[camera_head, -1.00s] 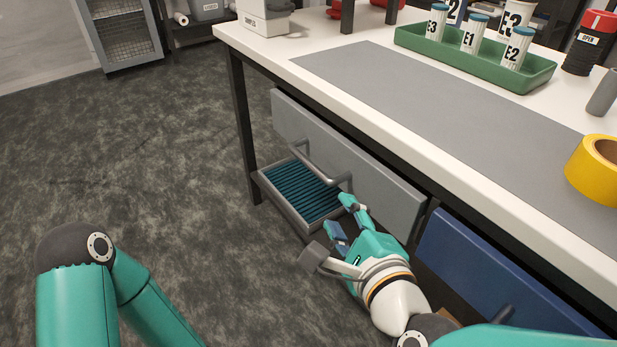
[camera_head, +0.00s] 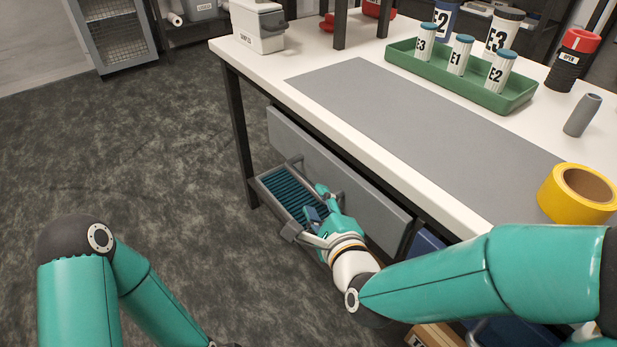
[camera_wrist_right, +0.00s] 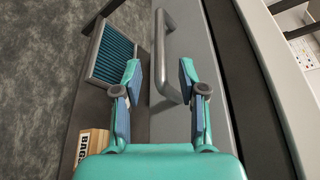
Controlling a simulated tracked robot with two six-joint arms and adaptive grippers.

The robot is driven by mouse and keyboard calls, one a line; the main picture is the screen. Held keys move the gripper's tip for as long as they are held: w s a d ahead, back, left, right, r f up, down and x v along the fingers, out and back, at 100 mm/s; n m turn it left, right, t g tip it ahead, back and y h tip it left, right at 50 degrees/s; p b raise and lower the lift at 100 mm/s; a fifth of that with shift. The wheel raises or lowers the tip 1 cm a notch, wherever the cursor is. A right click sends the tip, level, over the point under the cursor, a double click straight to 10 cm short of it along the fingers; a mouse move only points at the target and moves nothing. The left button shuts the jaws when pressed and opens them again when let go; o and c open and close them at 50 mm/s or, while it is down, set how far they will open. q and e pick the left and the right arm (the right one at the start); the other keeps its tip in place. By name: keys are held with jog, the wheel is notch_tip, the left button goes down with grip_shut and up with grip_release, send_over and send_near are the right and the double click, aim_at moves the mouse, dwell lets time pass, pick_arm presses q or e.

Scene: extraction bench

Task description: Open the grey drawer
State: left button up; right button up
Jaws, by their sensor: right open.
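The grey drawer (camera_head: 368,203) is under the bench top, its front panel looking closed. Its bar handle (camera_wrist_right: 158,60) runs along the panel and is partly covered by my right gripper in the head view. My right gripper (camera_head: 316,201) is open and in front of the panel at the handle. In the right wrist view the handle shows between the two open fingers (camera_wrist_right: 159,72), nearer the right one. I cannot tell whether either finger touches it. My left arm is at lower left in the head view; its gripper is out of view.
A blue drawer (camera_head: 425,246) is to the right, mostly behind my arm. The bench top (camera_head: 330,115) carries a green rack (camera_head: 520,98) and yellow tape (camera_head: 553,198). Floor at left is clear.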

aim_at(312, 192)
jog(key=x, duration=0.7)
jog(key=shift+w+f+b, duration=0.15)
jog(key=shift+w+b, duration=0.1)
jog(key=shift+b, duration=0.15)
jog(key=shift+c, duration=0.3)
jog(key=shift+a, duration=0.1)
grip_shut()
